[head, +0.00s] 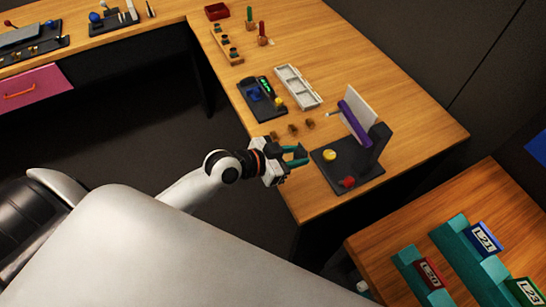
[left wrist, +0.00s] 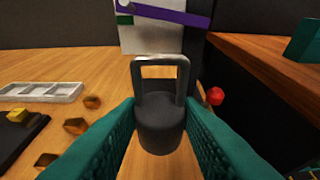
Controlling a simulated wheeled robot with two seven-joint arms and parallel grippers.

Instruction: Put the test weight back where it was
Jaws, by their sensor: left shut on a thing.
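The test weight (left wrist: 160,125) is a dark grey cylinder with a square metal loop handle, upright between the teal fingers in the left wrist view. My left gripper (head: 294,156) is shut on it, over the front left edge of the wooden desk; in the left wrist view the fingers (left wrist: 160,128) flank its body. In the head view the weight cannot be made out at the fingers. I cannot tell whether its base touches the desk. To the right of the gripper stands a black stand (head: 353,172) with a purple arm (head: 353,122), a yellow knob and a red knob. My right gripper is not in view.
Three small brown blocks (head: 293,128) lie just behind the gripper. Behind them are a black panel (head: 262,103) with green lights and a white compartment tray (head: 298,87). The desk (head: 420,128) is clear right of the stand. A lower-right table holds teal racks (head: 450,240).

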